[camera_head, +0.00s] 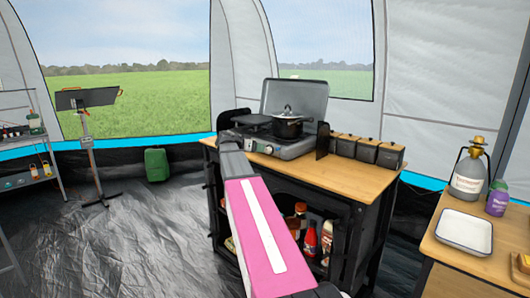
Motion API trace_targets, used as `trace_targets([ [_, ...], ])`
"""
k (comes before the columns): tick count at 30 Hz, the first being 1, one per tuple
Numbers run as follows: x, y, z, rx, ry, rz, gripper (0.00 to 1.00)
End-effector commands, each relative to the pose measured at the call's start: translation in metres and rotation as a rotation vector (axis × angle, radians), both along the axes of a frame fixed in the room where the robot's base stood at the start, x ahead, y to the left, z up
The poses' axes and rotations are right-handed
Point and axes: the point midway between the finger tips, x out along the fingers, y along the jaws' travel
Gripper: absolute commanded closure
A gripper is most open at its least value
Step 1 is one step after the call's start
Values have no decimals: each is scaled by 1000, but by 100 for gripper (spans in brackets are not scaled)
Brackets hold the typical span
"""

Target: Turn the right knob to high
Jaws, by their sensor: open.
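The camp stove (295,148) stands on the wooden-topped kitchen stand with its grey lid (300,97) raised. On its front face, the right knob (268,149) is a small pale round shape. The left knob (249,144) is near my arm's end. The knobs' settings are too small to read. My pink arm reaches up and left from the bottom of the picture. My gripper (229,137), at its dark far end, appears left of both knobs and apart from the right knob. It is open and looks empty; its fingers are hard to make out.
A black pot (288,126) sits on the stove's right side. Dark canisters (367,150) line the stand's right rear. Bottles (310,241) fill the shelf below. The floor at left is mostly clear.

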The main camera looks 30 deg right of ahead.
Motion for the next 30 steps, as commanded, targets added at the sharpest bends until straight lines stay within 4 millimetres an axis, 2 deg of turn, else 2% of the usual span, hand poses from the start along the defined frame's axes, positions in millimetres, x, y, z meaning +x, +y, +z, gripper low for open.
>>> trace_targets([
  [3, 5, -21, -9, 1, 2, -2, 39],
  [10, 11, -48, -21, 2, 1, 0, 39],
  [15, 12, -56, -24, 2, 1, 0, 39],
  [23, 12, -57, -25, 2, 2, 1, 39],
  [24, 12, -57, -25, 2, 2, 1, 42],
  [28, 12, -57, -25, 2, 2, 1, 85],
  [30, 12, -57, -24, 2, 2, 1, 88],
])
